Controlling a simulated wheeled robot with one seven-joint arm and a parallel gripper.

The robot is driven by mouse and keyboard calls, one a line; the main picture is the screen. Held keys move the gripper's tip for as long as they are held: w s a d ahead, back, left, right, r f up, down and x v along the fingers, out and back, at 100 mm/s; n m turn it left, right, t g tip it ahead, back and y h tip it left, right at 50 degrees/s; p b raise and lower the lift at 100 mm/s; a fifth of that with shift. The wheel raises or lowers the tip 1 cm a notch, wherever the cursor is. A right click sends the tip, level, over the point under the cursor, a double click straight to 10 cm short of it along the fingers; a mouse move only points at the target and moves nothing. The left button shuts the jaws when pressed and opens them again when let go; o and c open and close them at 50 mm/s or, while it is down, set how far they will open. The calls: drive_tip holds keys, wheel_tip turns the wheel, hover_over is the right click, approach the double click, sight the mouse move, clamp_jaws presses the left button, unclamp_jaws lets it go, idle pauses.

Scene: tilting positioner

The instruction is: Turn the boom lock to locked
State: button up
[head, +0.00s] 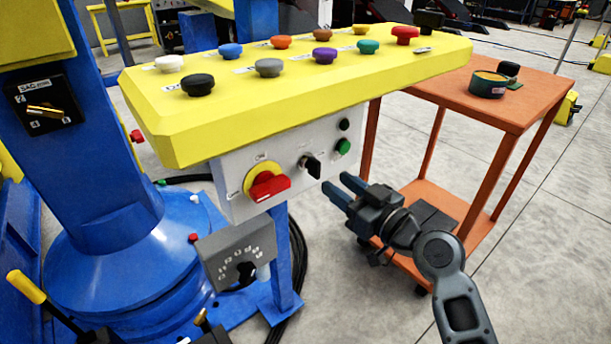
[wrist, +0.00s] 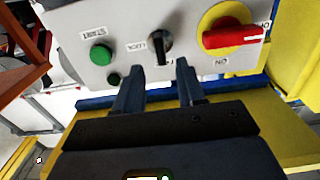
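The black selector knob (head: 311,165) sits on the white front panel under the yellow console. I take it for the boom lock; a small label that seems to read "LOCK" is beside it in the wrist view, where the knob (wrist: 159,47) also shows. Its handle is tilted. My gripper (head: 336,183) is open and empty, in front of the panel, right of and slightly below the knob in the head view. In the wrist view its fingers (wrist: 158,68) are spread, with the knob just beyond the gap between their tips. No contact shows.
A red rotary switch (head: 267,186) on a yellow plate is left of the knob. A green button (head: 343,146) is at its upper right. The yellow console (head: 300,88) with several coloured buttons overhangs the panel. An orange cart (head: 505,107) stands right, behind my gripper.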

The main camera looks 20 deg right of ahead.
sight(320, 170)
drive_tip(key=shift+w+a+r, duration=0.2)
drive_tip(key=shift+w+a, duration=0.05)
drive_tip(key=shift+w, duration=0.45)
drive_tip(key=x, duration=0.6)
drive_tip(key=shift+w+a+f, duration=0.1)
drive_tip(key=shift+w, duration=0.2)
clamp_jaws()
